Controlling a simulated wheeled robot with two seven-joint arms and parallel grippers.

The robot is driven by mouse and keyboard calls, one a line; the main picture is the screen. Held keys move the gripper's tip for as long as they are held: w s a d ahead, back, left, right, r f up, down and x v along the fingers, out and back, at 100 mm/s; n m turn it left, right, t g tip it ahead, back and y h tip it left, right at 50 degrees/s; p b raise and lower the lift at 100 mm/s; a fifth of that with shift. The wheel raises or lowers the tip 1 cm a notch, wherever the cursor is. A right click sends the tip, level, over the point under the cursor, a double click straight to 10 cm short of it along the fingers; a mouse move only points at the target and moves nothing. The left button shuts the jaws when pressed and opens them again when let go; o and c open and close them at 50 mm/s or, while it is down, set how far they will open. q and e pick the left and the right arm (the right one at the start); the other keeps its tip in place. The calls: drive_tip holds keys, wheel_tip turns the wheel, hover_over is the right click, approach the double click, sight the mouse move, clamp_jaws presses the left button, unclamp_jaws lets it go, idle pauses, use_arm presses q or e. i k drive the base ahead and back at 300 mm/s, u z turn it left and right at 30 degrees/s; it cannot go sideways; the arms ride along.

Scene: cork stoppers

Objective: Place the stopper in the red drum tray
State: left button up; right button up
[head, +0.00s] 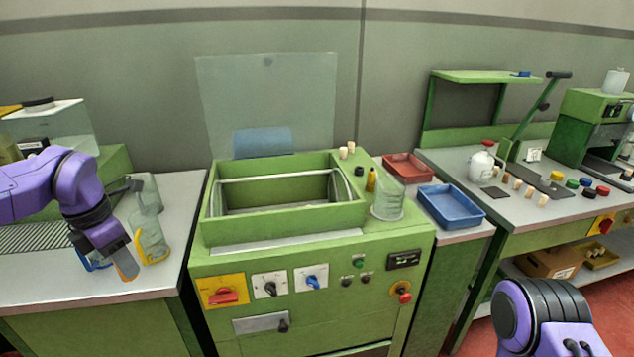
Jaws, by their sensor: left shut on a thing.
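The red tray (408,167) lies behind the blue tray, to the right of the green drum machine. Two pale cork stoppers (343,153) stand on the machine's back right corner. Several more stoppers (529,191) stand on the right bench. My left gripper (124,268) points down over the left bench, beside a clear vessel with a yellow lower part (151,248). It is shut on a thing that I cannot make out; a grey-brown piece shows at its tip. My right arm shows at the lower right; its gripper is out of view.
The green drum machine (285,230) stands in the middle, with a clear raised panel (268,100) behind. A clear vessel (388,200) stands on its right side. The blue tray (451,205) lies in front of the red one. A white pot (481,166) and several coloured caps crowd the right bench.

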sight(406, 172)
drive_tip(key=u, duration=0.3)
drive_tip(key=k, duration=0.3)
drive_tip(key=z, duration=1.6)
drive_tip(key=i, duration=2.65)
drive_tip(key=u, duration=0.8)
